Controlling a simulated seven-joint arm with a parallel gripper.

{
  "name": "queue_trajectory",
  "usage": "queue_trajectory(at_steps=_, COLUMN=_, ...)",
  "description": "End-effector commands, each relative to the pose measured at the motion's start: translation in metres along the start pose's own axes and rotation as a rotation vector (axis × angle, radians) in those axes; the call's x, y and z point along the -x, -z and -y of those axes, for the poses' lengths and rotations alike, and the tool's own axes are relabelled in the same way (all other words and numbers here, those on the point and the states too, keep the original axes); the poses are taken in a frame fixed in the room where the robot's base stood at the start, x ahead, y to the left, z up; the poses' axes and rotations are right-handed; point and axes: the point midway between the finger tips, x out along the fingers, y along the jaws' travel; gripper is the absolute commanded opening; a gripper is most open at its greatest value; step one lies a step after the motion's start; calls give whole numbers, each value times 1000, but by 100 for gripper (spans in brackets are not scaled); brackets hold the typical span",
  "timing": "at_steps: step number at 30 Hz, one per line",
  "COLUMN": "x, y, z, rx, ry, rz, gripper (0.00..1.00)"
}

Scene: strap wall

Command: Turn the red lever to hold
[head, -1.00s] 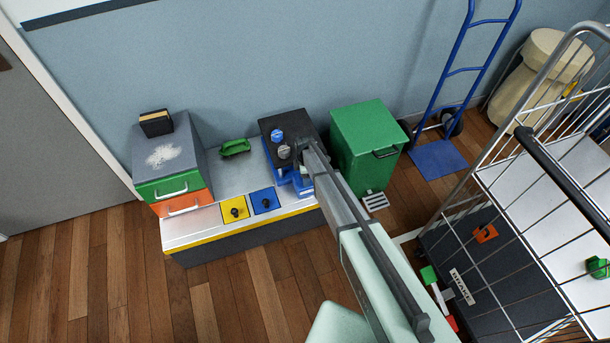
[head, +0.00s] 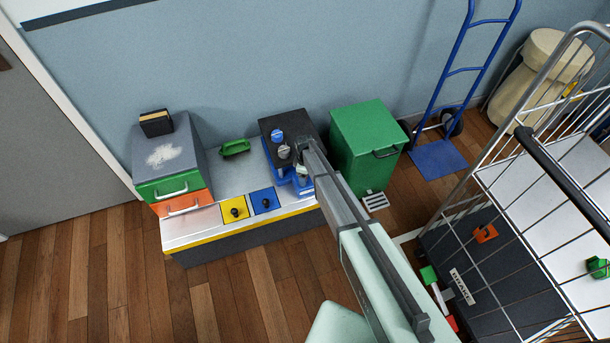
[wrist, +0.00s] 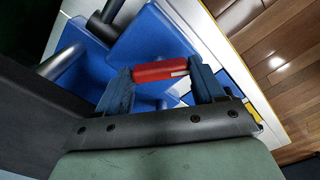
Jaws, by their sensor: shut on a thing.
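The red lever (wrist: 152,74) shows in the wrist view as a short red bar with a small pale mark near its right end. My gripper (wrist: 163,82) has one blue-grey finger at each end of this bar and is shut on it. Blue plates with dark round posts (wrist: 160,38) lie just beyond the lever. In the head view my gripper (head: 304,172) is at the blue parts in front of the black box (head: 292,124), and my arm hides the lever there. I cannot read any hold mark.
The black box carries a blue knob (head: 278,135) and a grey knob (head: 284,152). Left on the bench are yellow (head: 233,212) and blue (head: 264,201) knob plates, a green handle (head: 235,148) and a drawer unit (head: 170,165). A green bin (head: 364,145) stands close right; a wire cart (head: 530,200) is farther right.

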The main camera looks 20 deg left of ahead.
Motion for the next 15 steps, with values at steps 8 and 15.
queue_trajectory(at_steps=8, x=0, y=-1, z=0, rx=-3, ry=0, rz=1, gripper=69)
queue_trajectory(at_steps=15, x=0, y=0, z=0, rx=-2, ry=0, rz=1, gripper=79)
